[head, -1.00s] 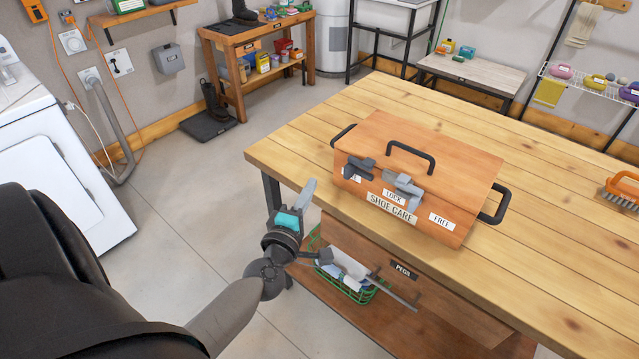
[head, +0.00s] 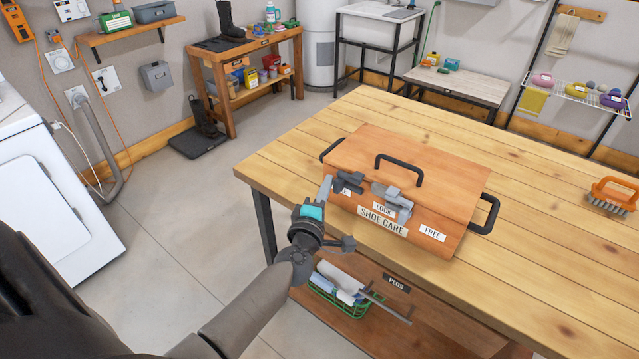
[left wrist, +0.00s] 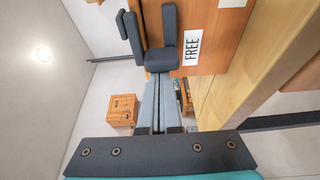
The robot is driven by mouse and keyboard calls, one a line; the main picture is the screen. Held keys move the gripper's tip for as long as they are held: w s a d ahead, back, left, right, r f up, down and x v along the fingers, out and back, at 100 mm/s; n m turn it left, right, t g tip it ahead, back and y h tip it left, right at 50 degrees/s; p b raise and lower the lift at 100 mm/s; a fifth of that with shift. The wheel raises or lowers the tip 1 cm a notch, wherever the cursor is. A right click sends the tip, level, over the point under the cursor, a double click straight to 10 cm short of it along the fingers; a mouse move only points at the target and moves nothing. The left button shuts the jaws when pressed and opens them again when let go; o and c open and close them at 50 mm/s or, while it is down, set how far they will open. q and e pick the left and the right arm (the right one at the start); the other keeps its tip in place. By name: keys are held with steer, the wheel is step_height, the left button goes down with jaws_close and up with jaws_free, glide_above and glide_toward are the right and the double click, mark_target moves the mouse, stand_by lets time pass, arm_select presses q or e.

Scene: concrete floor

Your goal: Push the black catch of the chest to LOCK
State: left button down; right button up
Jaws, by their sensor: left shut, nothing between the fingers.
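The orange-brown chest (head: 440,175) labelled SHOE CARE stands on the wooden workbench. Its dark catch (head: 349,182) is at the left of the front face, with a lighter grey catch (head: 393,197) to its right. A LOCK label (head: 384,209) lies between the catches' area and the SHOE CARE label. In the left wrist view the dark catch (left wrist: 134,36) sits beside a FREE label (left wrist: 192,46). My left gripper (head: 327,186) is shut and empty, its tips at the catch's left end; I cannot tell whether they touch. My right gripper is out of view.
The workbench (head: 540,200) is clear around the chest, except an orange brush (head: 612,195) at right. The chest's black side handle (head: 487,214) juts out right. Below, a green basket (head: 340,302) sits on the lower shelf. Open floor lies left.

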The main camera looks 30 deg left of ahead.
arm_select(q)
steer(key=d+p, duration=0.1)
steer(key=d, duration=0.5)
steer(key=shift+s+d, duration=0.2)
steer(key=shift+d, duration=0.1)
